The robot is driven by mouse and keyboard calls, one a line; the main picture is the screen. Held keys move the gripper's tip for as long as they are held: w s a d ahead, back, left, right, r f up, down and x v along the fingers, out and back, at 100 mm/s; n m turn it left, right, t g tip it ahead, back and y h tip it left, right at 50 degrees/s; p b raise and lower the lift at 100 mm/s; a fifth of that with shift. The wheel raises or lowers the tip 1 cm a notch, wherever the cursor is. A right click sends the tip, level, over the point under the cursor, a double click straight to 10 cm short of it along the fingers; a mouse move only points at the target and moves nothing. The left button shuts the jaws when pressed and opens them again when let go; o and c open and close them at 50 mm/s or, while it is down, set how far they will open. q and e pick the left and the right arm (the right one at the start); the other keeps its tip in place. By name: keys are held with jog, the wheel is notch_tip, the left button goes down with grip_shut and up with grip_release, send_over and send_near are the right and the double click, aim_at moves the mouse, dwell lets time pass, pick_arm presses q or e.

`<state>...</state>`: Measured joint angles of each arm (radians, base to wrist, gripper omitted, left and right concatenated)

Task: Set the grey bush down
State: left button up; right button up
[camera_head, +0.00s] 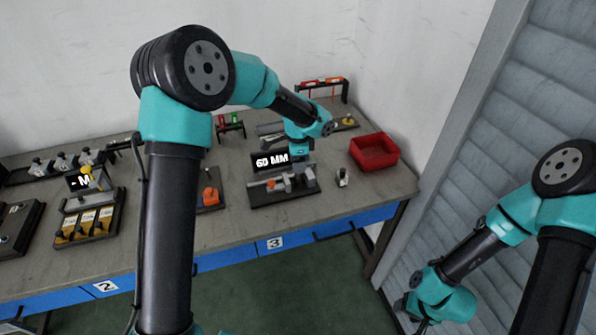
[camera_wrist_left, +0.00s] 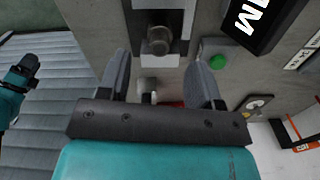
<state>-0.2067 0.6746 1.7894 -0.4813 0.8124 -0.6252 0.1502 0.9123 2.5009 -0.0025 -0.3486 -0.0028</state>
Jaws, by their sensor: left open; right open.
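A grey metal cylinder, which looks like the grey bush (camera_wrist_left: 158,40), sits on the measuring fixture (camera_wrist_left: 190,8) in the left wrist view, ahead of the fingers and apart from them. In the head view the fixture (camera_head: 261,196) stands below the "60 MM" display (camera_head: 271,161); the bush is too small to tell from the metal parts there. My left gripper (camera_wrist_left: 162,78) is open, with nothing held between its fingers. In the head view its fingers are mostly hidden near the fixture. My right gripper (camera_head: 421,322) is low at the right, away from the table, its fingers barely visible.
A red bin (camera_head: 374,152) stands right of the fixture, with a small pale part (camera_head: 342,178) on the table between. A green button (camera_wrist_left: 217,62) is beside the fixture. A board with yellow-labelled slots (camera_head: 88,222) lies left. Table front edge is clear.

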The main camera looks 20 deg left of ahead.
pick_arm(q)
jog(key=shift+r, duration=2.2)
